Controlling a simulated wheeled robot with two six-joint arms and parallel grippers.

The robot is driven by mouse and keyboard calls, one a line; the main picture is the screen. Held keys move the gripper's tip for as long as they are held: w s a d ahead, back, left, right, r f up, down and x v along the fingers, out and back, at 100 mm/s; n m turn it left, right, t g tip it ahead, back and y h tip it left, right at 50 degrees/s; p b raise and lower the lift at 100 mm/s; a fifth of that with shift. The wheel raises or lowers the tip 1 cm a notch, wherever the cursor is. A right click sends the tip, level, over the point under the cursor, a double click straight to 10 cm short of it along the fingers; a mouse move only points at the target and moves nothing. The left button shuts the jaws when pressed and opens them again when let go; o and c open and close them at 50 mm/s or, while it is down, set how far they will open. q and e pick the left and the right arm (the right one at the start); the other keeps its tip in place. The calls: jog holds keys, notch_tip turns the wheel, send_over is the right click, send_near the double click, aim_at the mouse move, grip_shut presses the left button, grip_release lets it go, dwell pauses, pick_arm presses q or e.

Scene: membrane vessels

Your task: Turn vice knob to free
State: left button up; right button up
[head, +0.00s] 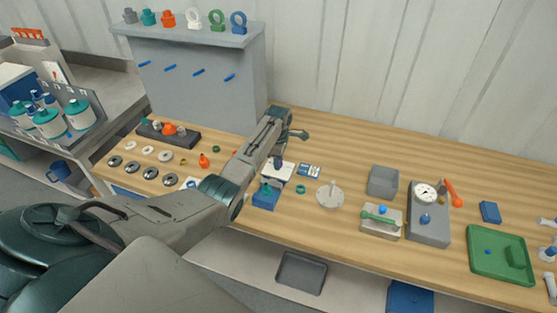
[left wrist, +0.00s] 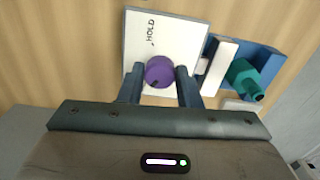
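The vice (head: 265,198) is a blue block on the bench, left of centre in the head view. In the left wrist view the blue vice (left wrist: 268,62) has a pale jaw and a teal part beside it. A white plate (left wrist: 140,32) marked HOLD lies next to it. On the plate is a round purple knob (left wrist: 159,70) with a small dark mark at its lower left. My left gripper (left wrist: 160,76) has a finger on each side of the knob, seemingly touching it. In the head view my left gripper (head: 278,162) is above the white plate (head: 284,172). My right gripper is out of view.
A round grey stand (head: 330,196) is right of the vice. A grey gauge box (head: 428,228) and green tray (head: 500,258) stand farther right. Several metal rings (head: 150,173) lie on the left. A grey rack (head: 195,85) rises behind.

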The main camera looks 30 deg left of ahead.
pick_arm(q)
jog(key=o, duration=0.4)
jog(key=shift+r, duration=0.1)
notch_tip(320, 180, up, 11)
jog(key=b, duration=0.3)
dwell(0.5)
